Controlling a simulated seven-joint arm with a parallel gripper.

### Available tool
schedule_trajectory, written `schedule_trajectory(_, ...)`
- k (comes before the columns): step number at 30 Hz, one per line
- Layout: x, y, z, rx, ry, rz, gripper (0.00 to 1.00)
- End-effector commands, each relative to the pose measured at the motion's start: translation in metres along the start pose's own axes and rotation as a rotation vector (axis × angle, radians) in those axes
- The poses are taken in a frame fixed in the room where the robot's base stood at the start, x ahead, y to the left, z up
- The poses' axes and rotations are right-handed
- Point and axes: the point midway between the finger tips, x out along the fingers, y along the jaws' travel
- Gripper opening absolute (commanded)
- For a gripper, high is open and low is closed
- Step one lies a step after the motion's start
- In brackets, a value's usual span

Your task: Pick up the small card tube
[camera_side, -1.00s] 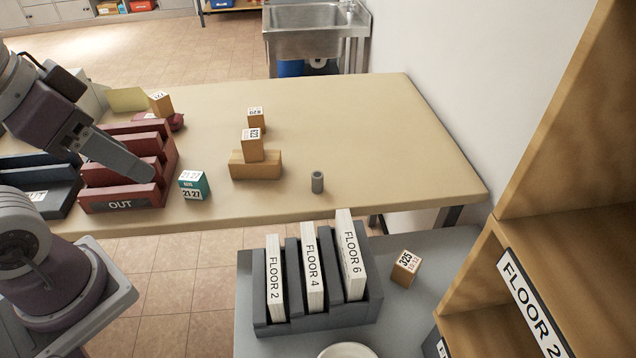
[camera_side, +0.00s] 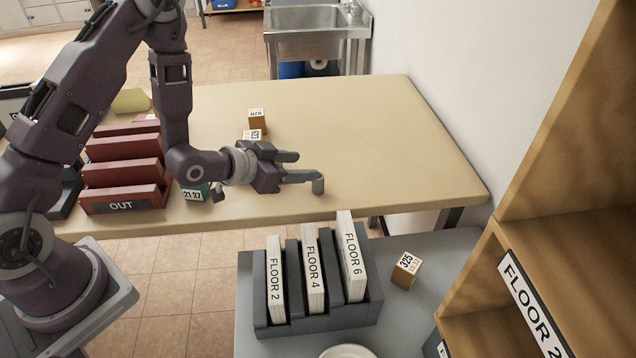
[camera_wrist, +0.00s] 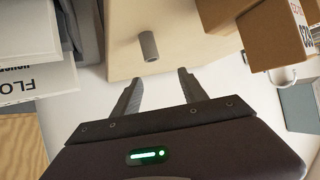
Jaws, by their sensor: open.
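The small card tube (camera_side: 318,187) is grey and stands upright near the front edge of the table. In the side view a finger covers its top. In the wrist view the tube (camera_wrist: 149,46) lies just beyond the fingertips, a little left of the middle of the gap. My gripper (camera_side: 309,166) is stretched out to the right at the tube's left side. Its two fingers are apart with nothing between them, as the wrist view of the gripper (camera_wrist: 159,76) also shows.
A wooden block (camera_side: 262,136) and box (camera_side: 257,117) stand behind my gripper. A teal box (camera_side: 192,195) and red OUT tray (camera_side: 125,200) are left. A grey FLOOR rack (camera_side: 318,322) stands in front on a lower surface. The table's right side is clear.

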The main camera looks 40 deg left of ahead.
Motion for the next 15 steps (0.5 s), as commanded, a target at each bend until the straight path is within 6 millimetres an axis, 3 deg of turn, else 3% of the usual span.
schedule_trajectory(1,0.005,0.005,0.017,-0.019,0.020,0.011,0.51)
schedule_trajectory(4,0.007,0.010,0.032,-0.045,0.080,0.019,0.51)
schedule_trajectory(8,0.011,0.012,0.037,-0.059,0.115,0.020,0.51)
schedule_trajectory(15,0.049,0.011,0.038,-0.059,0.120,0.020,0.51)
